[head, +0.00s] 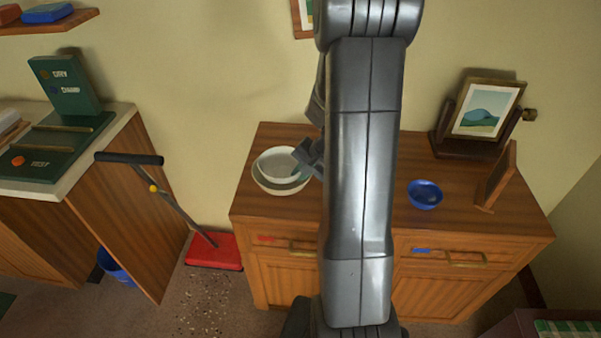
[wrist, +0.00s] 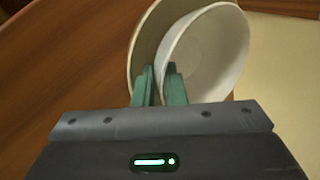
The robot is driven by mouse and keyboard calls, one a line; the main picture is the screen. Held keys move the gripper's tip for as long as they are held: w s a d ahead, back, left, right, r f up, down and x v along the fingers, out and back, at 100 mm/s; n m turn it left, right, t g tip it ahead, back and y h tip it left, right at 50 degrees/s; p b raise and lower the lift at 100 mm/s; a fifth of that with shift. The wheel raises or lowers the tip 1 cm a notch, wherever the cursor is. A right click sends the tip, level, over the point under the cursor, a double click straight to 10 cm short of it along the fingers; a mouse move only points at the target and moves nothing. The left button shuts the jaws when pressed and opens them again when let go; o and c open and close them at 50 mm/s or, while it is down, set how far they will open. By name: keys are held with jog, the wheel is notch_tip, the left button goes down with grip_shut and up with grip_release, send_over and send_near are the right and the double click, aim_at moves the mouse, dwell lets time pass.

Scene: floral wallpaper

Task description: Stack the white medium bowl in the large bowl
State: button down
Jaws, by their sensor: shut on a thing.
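The white medium bowl (head: 279,162) shows in the head view at the left of the wooden cabinet top, and it also shows in the wrist view (wrist: 215,50). The large bowl (head: 258,181) is cream and lies under and around it; in the wrist view its rim (wrist: 139,50) shows to the left of the white bowl. The white bowl appears within the large bowl's rim; I cannot tell whether it rests on the bottom. My gripper (head: 303,159) is at the white bowl's right side, and in the wrist view its green fingers (wrist: 160,82) are shut on the bowl's rim.
A small blue bowl (head: 425,194) stands on the cabinet top (head: 290,133) to the right of my arm. A framed picture (head: 487,108) and a wooden upright panel (head: 497,176) stand at the right.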

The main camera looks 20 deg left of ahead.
jog(key=c, duration=1.8)
grip_release()
jog(key=shift+o, duration=0.2)
jog(key=shift+r+p, duration=0.9)
jog(key=shift+p, duration=0.15)
jog(key=v, duration=1.1)
jog(key=shift+d+r, duration=0.2)
jog(key=shift+d, duration=0.05)
jog(key=shift+a+f, duration=0.1)
jog(key=x, duration=0.9)
jog(key=shift+a+f, duration=0.2)
jog(key=shift+f, duration=0.15)
jog(key=shift+b, duration=0.3)
